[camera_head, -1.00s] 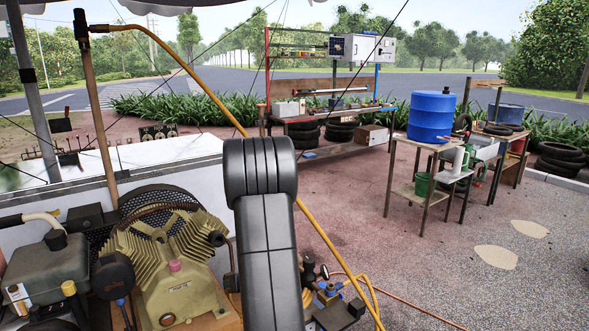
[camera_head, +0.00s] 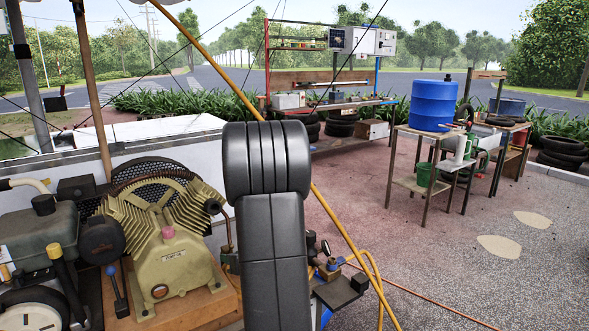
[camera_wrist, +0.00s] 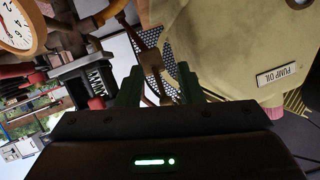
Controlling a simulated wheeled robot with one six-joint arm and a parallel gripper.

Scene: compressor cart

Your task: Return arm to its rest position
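My arm (camera_head: 274,240), dark grey, rises in the middle of the head view in front of the compressor cart. My gripper does not show in the head view. In the wrist view my gripper (camera_wrist: 160,84) shows two dark green fingers spread apart. A brown metal part shows between and beyond them; I cannot tell whether they touch it. The tan compressor (camera_head: 168,255) stands just left of my arm in the head view. Its tan body with a "PUMP OIL" label (camera_wrist: 277,75) fills the right of the wrist view.
A yellow hose (camera_head: 335,215) runs diagonally behind my arm. A wooden post (camera_head: 92,95) stands at the left. Valves and fittings (camera_head: 328,268) sit close right of my arm. A round gauge (camera_wrist: 17,27) is at the wrist view's upper left. Paving on the right is open, before a blue barrel (camera_head: 433,105).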

